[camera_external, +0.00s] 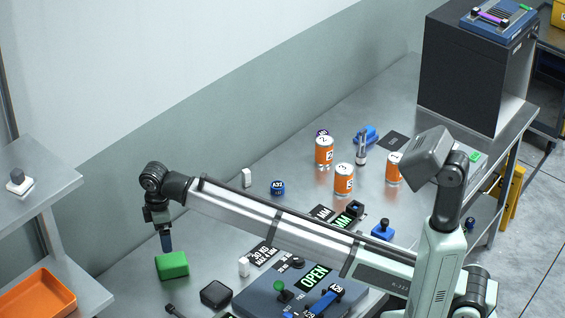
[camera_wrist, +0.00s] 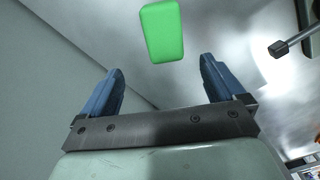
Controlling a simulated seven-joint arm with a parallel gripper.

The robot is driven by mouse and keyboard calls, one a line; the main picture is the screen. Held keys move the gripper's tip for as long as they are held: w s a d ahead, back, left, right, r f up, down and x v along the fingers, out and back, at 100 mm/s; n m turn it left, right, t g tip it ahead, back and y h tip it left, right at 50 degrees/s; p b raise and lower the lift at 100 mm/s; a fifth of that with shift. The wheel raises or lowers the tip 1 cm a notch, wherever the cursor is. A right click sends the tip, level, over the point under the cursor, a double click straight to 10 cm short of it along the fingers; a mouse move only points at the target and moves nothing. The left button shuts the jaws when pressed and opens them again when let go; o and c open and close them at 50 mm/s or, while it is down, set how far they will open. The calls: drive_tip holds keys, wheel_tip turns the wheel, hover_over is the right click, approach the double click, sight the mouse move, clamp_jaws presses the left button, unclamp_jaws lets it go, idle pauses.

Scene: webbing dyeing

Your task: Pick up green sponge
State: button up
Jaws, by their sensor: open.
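The green sponge (camera_external: 172,265) is a small rounded block lying on the metal table at the lower left of the external view. My gripper (camera_external: 166,243) points down just above it, with its blue fingers near the sponge's back edge. In the wrist view the sponge (camera_wrist: 163,31) lies beyond the fingertips, roughly centred between them sideways. My gripper (camera_wrist: 160,80) is open there, its two blue fingers wide apart with nothing between them. Whether a fingertip touches the sponge cannot be told.
A black box (camera_external: 216,294) and a dark-handled tool (camera_external: 174,310) lie near the sponge; the tool (camera_wrist: 281,47) shows in the wrist view. A blue control panel (camera_external: 262,300) stands further right. An orange tray (camera_external: 38,296) is at left. Orange cans (camera_external: 343,180) stand further back.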

sight(169, 259)
wheel_tip(169, 259, down, 7)
drive_tip(key=shift+f, duration=0.2)
drive_tip(key=shift+s+d+f, duration=0.1)
drive_tip(key=shift+d+f, duration=0.05)
drive_tip(key=shift+f, duration=0.75)
drive_tip(key=shift+s+d+f, duration=0.1)
drive_tip(key=shift+f, duration=0.75)
drive_tip(key=shift+s+d+f, duration=0.1)
drive_tip(key=shift+d+f, duration=0.05)
drive_tip(key=shift+f, duration=0.75)
drive_tip(key=shift+c, duration=0.2)
drive_tip(key=c, duration=1)
drive_tip(key=shift+r, duration=0.15)
